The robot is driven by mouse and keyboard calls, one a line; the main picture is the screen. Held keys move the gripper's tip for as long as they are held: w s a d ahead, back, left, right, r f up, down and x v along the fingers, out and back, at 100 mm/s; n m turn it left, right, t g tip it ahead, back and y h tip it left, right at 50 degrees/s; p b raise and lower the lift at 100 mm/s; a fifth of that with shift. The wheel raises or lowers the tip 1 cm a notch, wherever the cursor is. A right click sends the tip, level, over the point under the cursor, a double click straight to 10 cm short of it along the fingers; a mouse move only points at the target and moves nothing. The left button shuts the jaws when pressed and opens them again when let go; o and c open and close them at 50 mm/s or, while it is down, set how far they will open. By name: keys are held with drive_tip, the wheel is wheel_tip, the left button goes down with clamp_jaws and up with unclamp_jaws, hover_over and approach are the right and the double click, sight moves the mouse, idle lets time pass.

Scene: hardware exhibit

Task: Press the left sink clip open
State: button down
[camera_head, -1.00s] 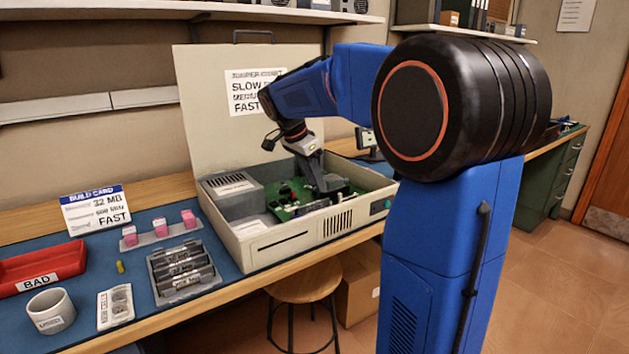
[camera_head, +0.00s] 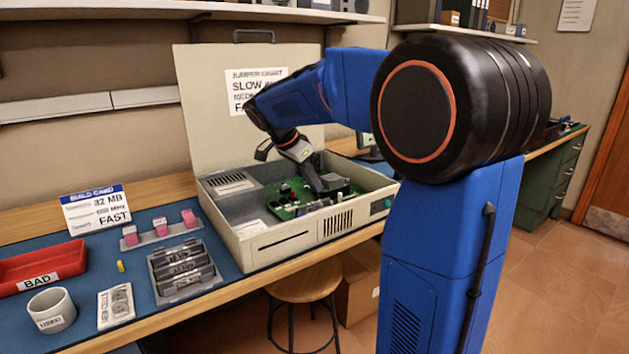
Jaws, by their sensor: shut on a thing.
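My gripper (camera_head: 329,184) reaches down into the open computer case (camera_head: 270,243), at the right part of the green circuit board (camera_head: 288,208). Its jaws are shut, but what lies between them is too small and too hidden to tell. The sink clip cannot be made out; the gripper covers that part of the board. Small dark and red parts stand on the board left of the gripper.
The raised lid (camera_head: 205,100) stands behind the case. A grey power unit (camera_head: 232,190) fills its back left. On the blue mat are a rack of dark modules (camera_head: 183,270), pink blocks (camera_head: 189,217), a red BAD tray (camera_head: 40,268) and a white cup (camera_head: 51,309).

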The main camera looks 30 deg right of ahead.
drive_tip(key=shift+a+f+h, duration=0.35)
drive_tip(key=shift+a+h, duration=0.2)
drive_tip(key=shift+h, duration=0.6)
drive_tip(key=shift+a+f+h, duration=0.35)
drive_tip(key=shift+a+h, duration=0.2)
drive_tip(key=shift+h, duration=0.6)
drive_tip(key=c, duration=1.8)
unclamp_jaws()
drive_tip(key=v, duration=1.7)
drive_tip(key=shift+a, duration=0.2)
drive_tip(key=shift+s, duration=0.15)
